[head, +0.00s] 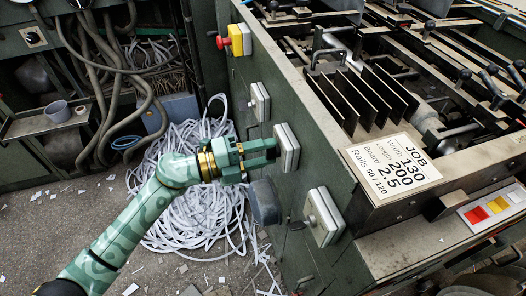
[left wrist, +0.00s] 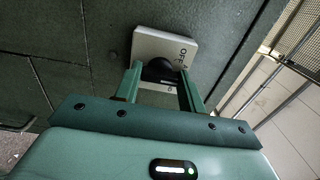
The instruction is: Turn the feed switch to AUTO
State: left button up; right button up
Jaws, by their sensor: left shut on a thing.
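A pale switch plate (head: 289,150) is fixed to the side of the dark green machine, and it also shows in the left wrist view (left wrist: 158,45). A black knob (left wrist: 160,68) sits on it. My left gripper (head: 268,149) reaches the plate from the left, and its two fingers (left wrist: 160,84) are shut on the knob from both sides. My right gripper is not in view.
Similar plates stand on the same panel, one farther up (head: 260,102) and one nearer (head: 323,217). A red button on a yellow box (head: 236,40) is at the top. A dark rounded housing (head: 264,201) sits just below my gripper. Pale strips (head: 190,215) heap on the floor.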

pick_arm(q)
jog(key=shift+f, duration=0.15)
jog(key=o, duration=1)
jog(key=p+v, duration=0.2)
jog(key=v, duration=1.4)
jog(key=shift+a, duration=0.2)
